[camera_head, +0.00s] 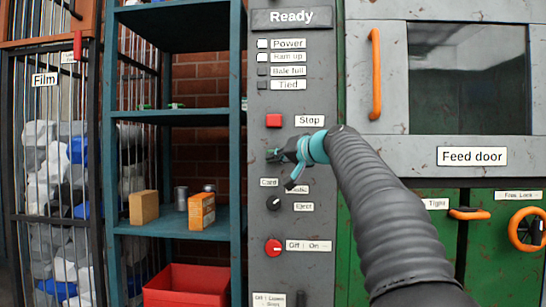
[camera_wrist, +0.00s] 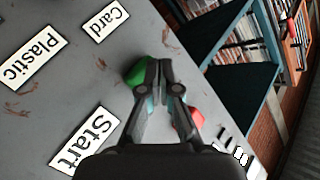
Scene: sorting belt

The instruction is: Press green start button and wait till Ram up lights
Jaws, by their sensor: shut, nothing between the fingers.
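The grey control panel (camera_head: 292,220) carries a column of lamps under a "Ready" sign. The Power lamp (camera_head: 262,43) and the Ram up lamp (camera_head: 262,57) look bright white; the Bale full and Tied lamps look dark. My gripper (camera_head: 275,156) is shut and empty, at the panel below the red Stop button (camera_head: 273,120). In the wrist view the green start button (camera_wrist: 136,73) is right by my fingertips (camera_wrist: 158,66), which partly cover it. I cannot tell whether they touch it. The Start label (camera_wrist: 86,140) is beside it.
The Plastic (camera_wrist: 29,58) and Card (camera_wrist: 106,25) labels are nearby. Below are a black selector knob (camera_head: 273,203) and a red Off/On switch (camera_head: 273,247). A teal shelf (camera_head: 180,114) stands left; the feed door handle (camera_head: 375,75) is at right.

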